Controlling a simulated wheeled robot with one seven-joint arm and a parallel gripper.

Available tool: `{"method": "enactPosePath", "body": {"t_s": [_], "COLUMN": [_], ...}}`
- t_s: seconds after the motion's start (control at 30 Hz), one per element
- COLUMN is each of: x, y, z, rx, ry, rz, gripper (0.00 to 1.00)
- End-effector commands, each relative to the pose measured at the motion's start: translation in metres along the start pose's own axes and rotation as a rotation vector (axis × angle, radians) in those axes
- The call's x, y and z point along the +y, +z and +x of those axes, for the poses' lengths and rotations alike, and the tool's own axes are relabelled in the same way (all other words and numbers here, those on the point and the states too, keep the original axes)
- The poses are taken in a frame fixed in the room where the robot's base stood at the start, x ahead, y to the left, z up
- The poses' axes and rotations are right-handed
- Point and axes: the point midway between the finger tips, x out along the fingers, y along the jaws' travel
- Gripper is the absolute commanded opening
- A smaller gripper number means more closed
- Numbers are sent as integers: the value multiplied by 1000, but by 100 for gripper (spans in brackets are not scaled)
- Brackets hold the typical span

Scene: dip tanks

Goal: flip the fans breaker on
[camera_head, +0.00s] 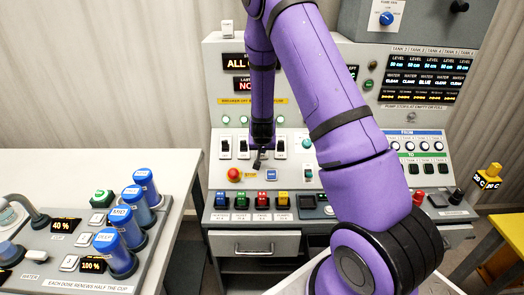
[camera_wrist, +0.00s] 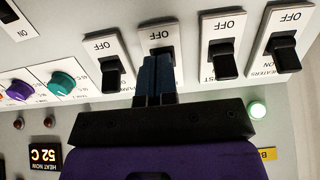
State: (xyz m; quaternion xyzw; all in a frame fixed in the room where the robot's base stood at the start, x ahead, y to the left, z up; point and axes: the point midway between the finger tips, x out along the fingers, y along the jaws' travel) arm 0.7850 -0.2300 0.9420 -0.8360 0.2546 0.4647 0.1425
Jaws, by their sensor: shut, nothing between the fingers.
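The plate ends in view read OFF. One breaker (camera_wrist: 285,50) is labelled HEATERS, its neighbour (camera_wrist: 222,60) has a label ending in ST, and the leftmost of the row (camera_wrist: 112,70) seems to read PUMP. The breaker between them (camera_wrist: 158,35) has its label hidden by my gripper, so I cannot confirm it as fans. My gripper (camera_wrist: 159,72) is shut and empty, its fingertips over this breaker's lever; contact cannot be told. It also shows in the head view (camera_head: 258,163) before the panel.
A green light (camera_wrist: 257,109) glows near the breakers. A side table (camera_head: 110,168) on the left holds blue-capped cups (camera_head: 122,250). My arm hides the panel's middle.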

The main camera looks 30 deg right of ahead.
Motion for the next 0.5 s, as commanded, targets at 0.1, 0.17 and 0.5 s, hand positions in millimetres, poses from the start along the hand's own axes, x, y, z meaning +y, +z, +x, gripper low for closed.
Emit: {"method": "enactPosePath", "body": {"t_s": [0.1, 0.17, 0.5], "x": [2, 2, 2], "y": [-5, -5, -11], "z": [5, 6, 8], "rx": [4, 2, -1], "ry": [4, 5, 5], "rz": [3, 3, 5], "gripper": [0, 0, 0]}}
